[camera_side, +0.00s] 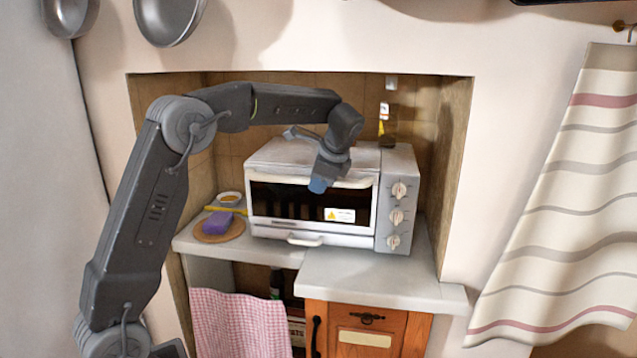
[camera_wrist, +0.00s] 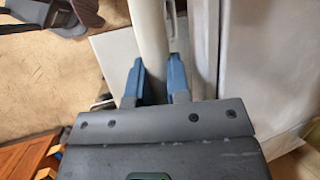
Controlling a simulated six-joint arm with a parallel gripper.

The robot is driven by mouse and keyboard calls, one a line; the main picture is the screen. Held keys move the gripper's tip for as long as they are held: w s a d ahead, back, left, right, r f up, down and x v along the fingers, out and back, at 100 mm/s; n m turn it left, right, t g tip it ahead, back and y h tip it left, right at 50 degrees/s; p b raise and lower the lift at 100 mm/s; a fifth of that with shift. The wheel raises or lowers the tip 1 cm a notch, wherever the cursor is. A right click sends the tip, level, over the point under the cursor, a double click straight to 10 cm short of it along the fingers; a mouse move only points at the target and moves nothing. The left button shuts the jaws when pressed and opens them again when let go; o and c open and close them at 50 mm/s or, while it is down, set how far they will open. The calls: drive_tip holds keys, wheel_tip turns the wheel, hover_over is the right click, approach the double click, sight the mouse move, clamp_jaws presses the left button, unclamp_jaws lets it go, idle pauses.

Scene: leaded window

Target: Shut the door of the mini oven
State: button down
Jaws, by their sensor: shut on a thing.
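The white mini oven (camera_side: 310,152) stands on the counter in the alcove. Its door (camera_side: 285,203), with a dark glass window, is upright at the oven's front in the side view; I cannot tell whether a small gap is left. A pale bar handle (camera_side: 275,179) runs along the door's top edge. My gripper (camera_side: 319,185) is at this handle, right of its middle, reaching down from above. In the wrist view the blue fingers of my gripper (camera_wrist: 157,82) lie on either side of the pale handle (camera_wrist: 150,40), shut on it.
Three knobs (camera_side: 398,190) are on the oven's right panel. A purple sponge (camera_side: 217,222) lies on a round board left of the oven, near a small bowl (camera_side: 230,198). A bottle (camera_side: 388,120) stands behind the oven. The counter (camera_side: 385,280) in front right is clear.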

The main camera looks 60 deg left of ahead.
drive_tip(key=shift+w+a+r, duration=0.1)
drive_tip(key=shift+a, duration=0.1)
drive_tip(key=c, duration=1.4)
unclamp_jaws()
drive_tip(key=shift+d, duration=0.1)
drive_tip(key=w+d+r, duration=0.1)
drive_tip(key=d+r, duration=0.1)
drive_tip(key=d, duration=1.1)
drive_tip(key=shift+w+d+r, duration=0.15)
drive_tip(key=shift+w+r, duration=0.1)
drive_tip(key=shift+w, duration=0.15)
